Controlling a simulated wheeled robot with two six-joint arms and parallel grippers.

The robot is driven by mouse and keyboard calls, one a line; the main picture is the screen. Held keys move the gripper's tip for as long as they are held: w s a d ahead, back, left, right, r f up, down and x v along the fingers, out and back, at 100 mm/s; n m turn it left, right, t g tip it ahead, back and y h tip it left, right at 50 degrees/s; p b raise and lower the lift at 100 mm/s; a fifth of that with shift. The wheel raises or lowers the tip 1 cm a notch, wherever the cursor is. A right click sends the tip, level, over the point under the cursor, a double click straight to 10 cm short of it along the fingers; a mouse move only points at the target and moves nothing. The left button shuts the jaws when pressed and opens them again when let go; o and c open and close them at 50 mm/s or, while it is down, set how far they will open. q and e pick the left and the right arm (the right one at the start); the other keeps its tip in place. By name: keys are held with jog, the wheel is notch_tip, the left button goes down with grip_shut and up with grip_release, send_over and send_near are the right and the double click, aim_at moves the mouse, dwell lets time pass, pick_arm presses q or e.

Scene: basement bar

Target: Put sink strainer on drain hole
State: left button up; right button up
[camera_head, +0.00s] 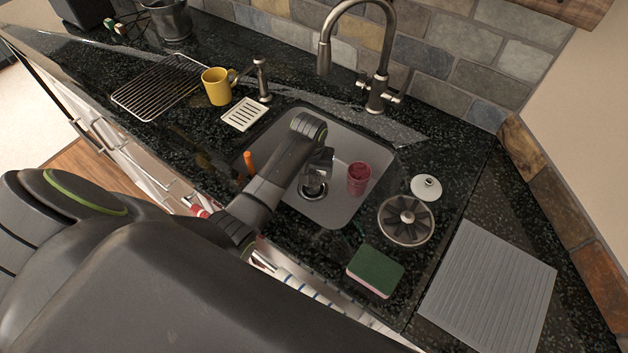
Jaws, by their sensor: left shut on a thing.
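My left arm reaches from the left into the grey sink (336,207). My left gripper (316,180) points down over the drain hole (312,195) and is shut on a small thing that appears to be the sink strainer. The gripper mostly hides the held strainer. The drain's round metal rim shows below the fingertips; I cannot tell whether the strainer touches it. My right gripper is out of view.
A red cup (358,178) stands in the sink, right of the gripper. A round metal slotted piece (406,220), white lidlike disc (426,187) and green sponge (375,270) lie on the right counter. The faucet (378,80) arches behind; a yellow mug (217,87) stands left.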

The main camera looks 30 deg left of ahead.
aim_at(312, 178)
pick_arm(q)
jog(key=shift+f, duration=0.95)
notch_tip(312, 178, down, 4)
jog(key=shift+r, duration=0.1)
jog(key=shift+f, duration=0.3)
jog(key=o, duration=1)
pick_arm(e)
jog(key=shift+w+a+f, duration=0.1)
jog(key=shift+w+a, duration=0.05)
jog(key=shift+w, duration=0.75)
